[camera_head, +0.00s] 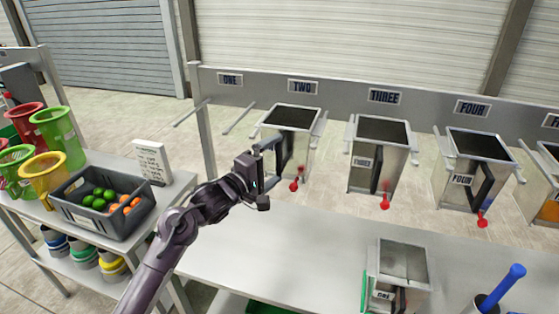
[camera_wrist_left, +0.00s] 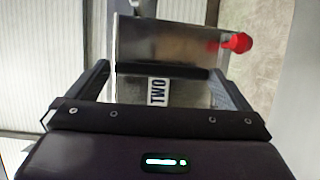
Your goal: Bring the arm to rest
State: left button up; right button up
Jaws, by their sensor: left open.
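My left arm reaches up from the bottom of the head view. Its gripper (camera_head: 266,152) is open in front of the metal bin TWO (camera_head: 299,118), which hangs under the sign TWO. In the left wrist view the open fingers (camera_wrist_left: 168,85) stand to either side of the bin's label (camera_wrist_left: 158,92), with bin TWO (camera_wrist_left: 165,45) beyond them. I see nothing held. Whether the fingers touch the bin or its handle cannot be told. My right gripper is not in view.
Bins THREE (camera_head: 380,150) and FOUR (camera_head: 475,165) hang to the right, with red knobs below. The rails under sign ONE (camera_head: 230,79) are empty. Bin ONE (camera_head: 402,262) stands on the table (camera_head: 280,255). A fruit crate (camera_head: 92,221) is at the left. The table's middle is clear.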

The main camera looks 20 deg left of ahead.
pick_arm(q)
jog(key=s+f+m+g+y, duration=0.2)
jog(key=s+f+m+g, duration=0.4)
jog(key=s, duration=0.5)
jog(key=s+a+f+m+g+y+b, duration=0.1)
jog(key=s+f+m+g+y, duration=0.25)
jog(key=s+f, duration=0.6)
jog(key=s+f+m+g+y, duration=0.25)
jog(key=s+f+m, duration=0.25)
jog(key=s, duration=0.8)
notch_tip(320, 180, down, 33)
jog(key=s+g+b, duration=0.2)
jog(key=s+a+f+b, duration=0.1)
jog(key=s+f, duration=0.8)
jog(key=s+a+f+g+b, duration=0.1)
jog(key=s+a+f, duration=0.1)
jog(key=s+f, duration=0.8)
jog(key=shift+s+a+f+m+h, duration=0.3)
jog(key=shift+m, duration=0.15)
